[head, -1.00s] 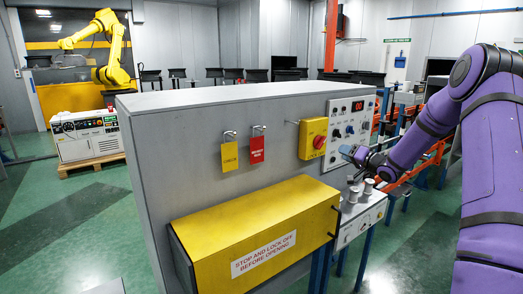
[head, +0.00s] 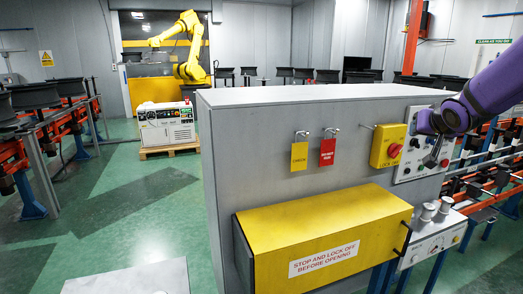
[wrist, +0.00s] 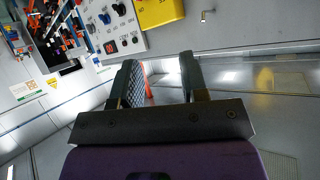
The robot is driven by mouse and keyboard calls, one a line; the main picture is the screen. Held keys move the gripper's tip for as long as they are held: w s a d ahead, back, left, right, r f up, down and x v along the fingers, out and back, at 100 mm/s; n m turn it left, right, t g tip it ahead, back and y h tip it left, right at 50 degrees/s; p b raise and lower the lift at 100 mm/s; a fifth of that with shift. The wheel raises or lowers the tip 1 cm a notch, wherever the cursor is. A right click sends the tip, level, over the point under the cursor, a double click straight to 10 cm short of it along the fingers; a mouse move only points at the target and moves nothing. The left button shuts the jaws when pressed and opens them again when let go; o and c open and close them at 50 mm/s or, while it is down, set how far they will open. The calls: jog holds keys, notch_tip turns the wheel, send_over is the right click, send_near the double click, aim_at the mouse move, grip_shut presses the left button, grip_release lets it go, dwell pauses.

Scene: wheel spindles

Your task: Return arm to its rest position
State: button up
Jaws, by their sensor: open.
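My gripper (wrist: 163,82) is open and empty in the wrist view, its two dark fingers apart with only background between them. In the head view my purple arm comes in from the right edge, and the gripper (head: 436,152) is in front of the control panel (head: 410,168) at the right end of the grey cabinet. The panel, with its knobs and small display, also shows tilted at the upper left of the wrist view (wrist: 119,30). I cannot tell from the head view how close the fingers are to the panel.
The grey cabinet (head: 260,125) carries a yellow lock-off box (head: 389,146), two hanging padlocks and a yellow cover (head: 320,228). Two grey cylinders (head: 428,212) stand on a small ledge below the panel. A yellow robot arm (head: 187,45) stands far back. Green floor is open at left.

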jog(key=s+a+n+g, duration=0.1)
jog(key=s+a, duration=0.3)
jog(key=s, duration=0.7)
jog(key=s+a+n+g+y, duration=0.1)
jog(key=s+a+g, duration=0.2)
jog(key=s, duration=0.9)
jog(key=s+a+f+n+g+y, duration=0.1)
jog(key=s+a, duration=0.4)
jog(key=s, duration=0.6)
jog(key=shift+s+a+g, duration=0.35)
jog(key=shift+a+g, duration=0.05)
jog(key=shift+g, duration=0.5)
